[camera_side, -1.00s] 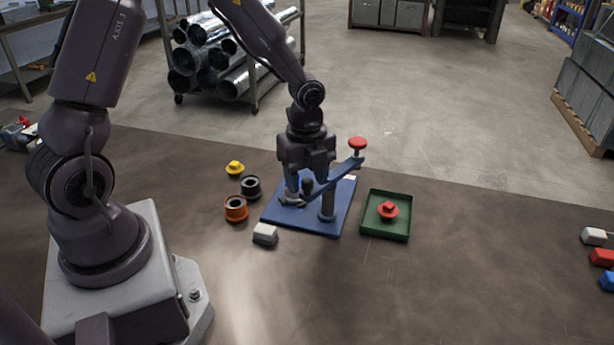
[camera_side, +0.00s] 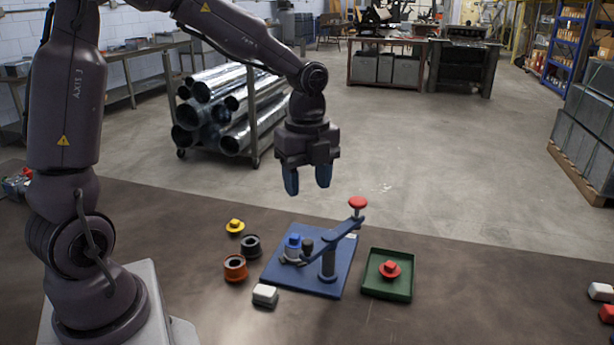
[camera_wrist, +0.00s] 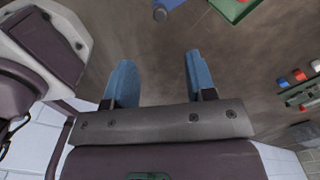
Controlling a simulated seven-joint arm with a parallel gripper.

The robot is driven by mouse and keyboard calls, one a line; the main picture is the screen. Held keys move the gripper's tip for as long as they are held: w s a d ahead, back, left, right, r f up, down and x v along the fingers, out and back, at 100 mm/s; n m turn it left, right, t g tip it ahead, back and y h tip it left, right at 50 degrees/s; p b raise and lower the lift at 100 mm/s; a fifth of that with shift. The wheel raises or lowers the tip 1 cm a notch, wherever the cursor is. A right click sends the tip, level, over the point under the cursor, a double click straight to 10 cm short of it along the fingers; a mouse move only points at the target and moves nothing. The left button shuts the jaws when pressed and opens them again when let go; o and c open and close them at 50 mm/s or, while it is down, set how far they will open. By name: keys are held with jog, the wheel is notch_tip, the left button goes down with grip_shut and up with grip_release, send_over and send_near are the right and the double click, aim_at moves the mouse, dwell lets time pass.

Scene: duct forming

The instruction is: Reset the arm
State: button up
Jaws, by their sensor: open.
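My gripper (camera_side: 307,180) is raised well above the table in the side view. Its two blue fingers point down, apart and with nothing between them. The fingers also show in the wrist view (camera_wrist: 158,85), spread with bare table behind them. Below stands a blue fixture plate (camera_side: 318,281) with a lever arm that ends in a red knob (camera_side: 357,202). A blue-topped piece (camera_side: 293,246) sits in the fixture beside a dark knob (camera_side: 307,246).
A green tray (camera_side: 402,290) right of the plate holds a red flanged piece (camera_side: 389,269). Yellow (camera_side: 235,226), black (camera_side: 251,246) and orange (camera_side: 235,268) pieces and a white-topped block (camera_side: 265,295) lie left. The space around my gripper is clear.

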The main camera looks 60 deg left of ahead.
jog(key=shift+r, duration=0.25)
jog(key=s+d+r+n+t, duration=0.2)
jog(key=s+r+n, duration=0.2)
jog(key=s+n, duration=0.3)
jog(key=s+d+r+n+t, duration=0.2)
jog(key=s+r+n+t, duration=0.1)
jog(key=s+n, duration=0.5)
jog(key=r+n, duration=0.1)
jog(key=n, duration=0.2)
jog(key=shift+d+r+t, duration=0.3)
jog(key=shift+d, duration=0.05)
